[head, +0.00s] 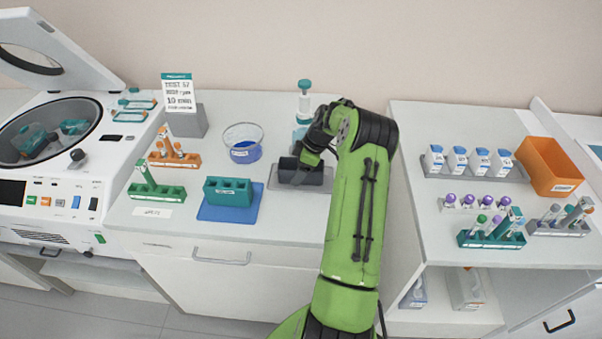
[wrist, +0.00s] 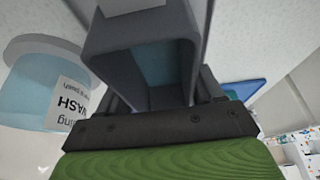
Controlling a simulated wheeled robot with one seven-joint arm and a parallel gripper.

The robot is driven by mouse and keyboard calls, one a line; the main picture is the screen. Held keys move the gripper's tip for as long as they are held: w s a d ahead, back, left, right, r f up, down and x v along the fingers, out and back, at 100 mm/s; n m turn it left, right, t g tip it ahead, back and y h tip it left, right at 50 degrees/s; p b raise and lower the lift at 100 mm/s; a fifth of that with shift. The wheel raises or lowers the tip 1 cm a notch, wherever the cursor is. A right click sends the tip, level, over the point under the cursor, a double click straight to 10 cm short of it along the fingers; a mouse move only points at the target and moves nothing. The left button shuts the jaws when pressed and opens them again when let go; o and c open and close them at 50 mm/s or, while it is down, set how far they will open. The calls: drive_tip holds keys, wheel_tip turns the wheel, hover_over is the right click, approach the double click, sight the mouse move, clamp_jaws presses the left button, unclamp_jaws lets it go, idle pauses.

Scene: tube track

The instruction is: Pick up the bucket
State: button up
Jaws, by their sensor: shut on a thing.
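The bucket (head: 299,174) is a dark grey, open-topped box near the middle of the bench, over a grey mat (head: 277,184). In the wrist view the bucket (wrist: 102,62) opens toward the camera and has a bluish inside. My gripper (head: 309,163) is shut on the bucket, with its dark fingers on either side of it in the wrist view (wrist: 158,90). My arm and gripper hide part of the bucket in the head view. I cannot tell whether it touches the mat.
A wash bottle (head: 302,106) stands close behind the bucket. A glass bowl with blue contents (head: 243,145) and a teal rack (head: 229,191) on a blue mat (head: 211,213) are to the left. A gap separates this bench from the right-hand bench (head: 420,123).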

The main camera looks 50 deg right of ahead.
drive_tip(key=shift+r, duration=0.15)
drive_tip(key=shift+c, duration=0.6)
wheel_tip(320, 180, up, 10)
drive_tip(key=p, duration=0.1)
wheel_tip(320, 180, up, 5)
drive_tip(key=p, duration=0.4)
